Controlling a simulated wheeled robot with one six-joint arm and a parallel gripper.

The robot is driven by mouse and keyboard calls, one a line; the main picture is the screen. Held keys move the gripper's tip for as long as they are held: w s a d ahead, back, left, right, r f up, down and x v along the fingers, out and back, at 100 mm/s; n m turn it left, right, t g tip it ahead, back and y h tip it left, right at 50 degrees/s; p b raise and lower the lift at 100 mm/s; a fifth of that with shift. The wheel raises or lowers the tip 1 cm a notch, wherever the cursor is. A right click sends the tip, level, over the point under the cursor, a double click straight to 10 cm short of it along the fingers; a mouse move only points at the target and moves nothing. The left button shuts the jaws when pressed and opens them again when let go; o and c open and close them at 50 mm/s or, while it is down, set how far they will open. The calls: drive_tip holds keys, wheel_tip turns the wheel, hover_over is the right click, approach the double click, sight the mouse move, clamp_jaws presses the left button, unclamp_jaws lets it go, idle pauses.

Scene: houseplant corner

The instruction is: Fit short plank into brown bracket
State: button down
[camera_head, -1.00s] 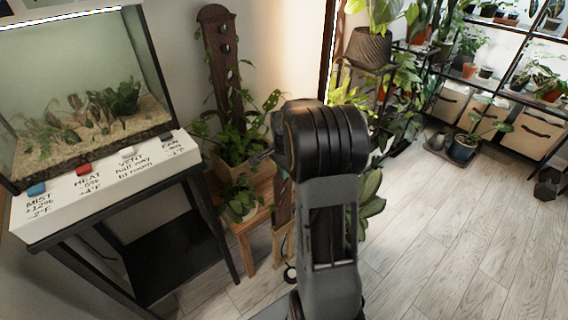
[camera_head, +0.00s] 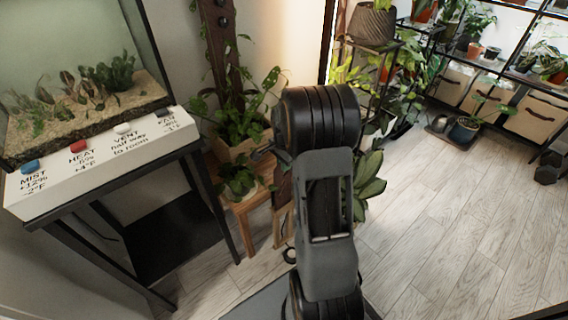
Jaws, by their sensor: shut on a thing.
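My arm stands upright in the middle of the view and hides most of my gripper (camera_head: 264,153). Only a small dark part of it shows at the arm's left edge. Just below that part, a narrow strip of a dark brown plank (camera_head: 283,192) shows beside the arm, upright; this looks like the short plank, and my gripper is shut on it. The jaws' contact with it and its right side are hidden. I cannot make out the brown bracket for certain. A tall dark brown board with round knobs or holes (camera_head: 222,50) stands against the wall behind.
A wooden stool (camera_head: 243,207) with potted plants stands left of my arm. A terrarium (camera_head: 75,80) sits on a black stand with a labelled white panel (camera_head: 100,160). Plant shelves with bins (camera_head: 533,117) line the back right. The wood floor (camera_head: 450,215) at right is clear.

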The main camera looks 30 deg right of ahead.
drive_tip(key=c, duration=1.2)
unclamp_jaws()
drive_tip(key=shift+f, duration=0.1)
drive_tip(key=shift+c, duration=0.2)
drive_tip(key=shift+f+b, duration=0.1)
drive_tip(key=shift+b, duration=0.3)
